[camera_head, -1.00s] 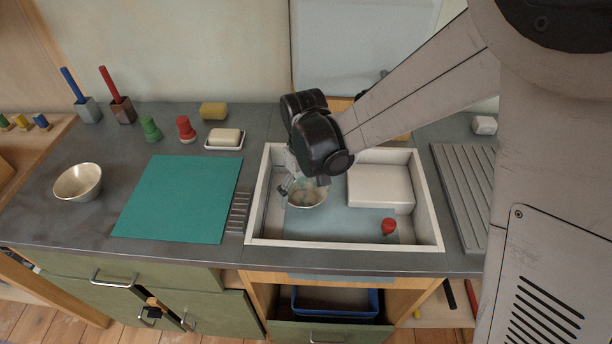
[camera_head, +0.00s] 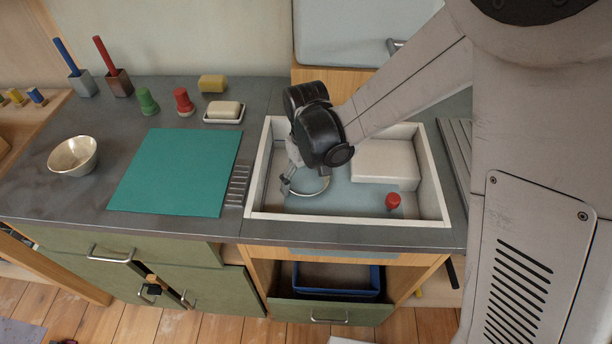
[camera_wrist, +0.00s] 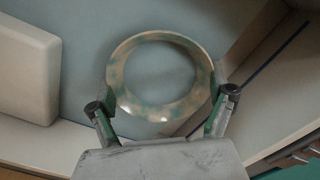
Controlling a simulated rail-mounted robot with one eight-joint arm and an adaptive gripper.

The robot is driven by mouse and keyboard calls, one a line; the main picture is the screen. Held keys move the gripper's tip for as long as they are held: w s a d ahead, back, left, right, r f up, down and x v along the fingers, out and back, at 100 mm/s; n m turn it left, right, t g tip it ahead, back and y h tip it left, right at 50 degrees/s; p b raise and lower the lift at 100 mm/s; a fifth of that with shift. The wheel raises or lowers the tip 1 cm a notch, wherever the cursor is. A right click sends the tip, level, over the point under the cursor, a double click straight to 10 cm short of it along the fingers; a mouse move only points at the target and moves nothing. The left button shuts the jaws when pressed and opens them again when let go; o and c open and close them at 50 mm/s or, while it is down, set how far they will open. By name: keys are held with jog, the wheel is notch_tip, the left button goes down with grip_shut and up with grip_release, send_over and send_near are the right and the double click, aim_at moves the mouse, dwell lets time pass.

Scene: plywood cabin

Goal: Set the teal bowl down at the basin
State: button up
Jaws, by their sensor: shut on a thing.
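The held bowl (camera_wrist: 197,72), pale tan with teal patches, shows from above in the wrist view. My gripper (camera_wrist: 163,100) is shut on it, with one finger at each side of the near rim. In the head view the bowl (camera_head: 322,190) is partly hidden by my wrist. It is within the left half of the white-walled basin (camera_head: 345,218), over its blue-grey floor. I cannot tell whether it touches the floor.
A white block (camera_head: 384,160) fills the basin's back right. A red-topped object (camera_head: 393,201) stands near its front right. Left of the basin are a teal mat (camera_head: 175,172), a soap dish (camera_head: 224,113) and a metallic bowl (camera_head: 73,156).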

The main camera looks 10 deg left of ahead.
jog(key=o, duration=1.4)
jog(key=shift+o, duration=0.2)
notch_tip(320, 180, up, 12)
jog(key=s+d+r+m+t+y, duration=0.1)
jog(key=s+d+r+m+t, duration=0.1)
jog(key=d+r, duration=0.5)
jog(key=s+d+r+m+t, duration=0.1)
jog(key=s+d+r+m, duration=0.1)
jog(key=d, duration=0.8)
jog(key=s+d+m+t, duration=0.2)
jog(key=s+d, duration=0.2)
jog(key=d, duration=0.2)
jog(key=s+d+r+m+t+h, duration=0.1)
jog(key=s+d+m+t, duration=0.1)
jog(key=d, duration=0.5)
jog(key=s+m, duration=0.1)
jog(key=s, duration=0.1)
jog(key=shift+s+d, duration=0.25)
jog(key=shift+s, duration=0.15)
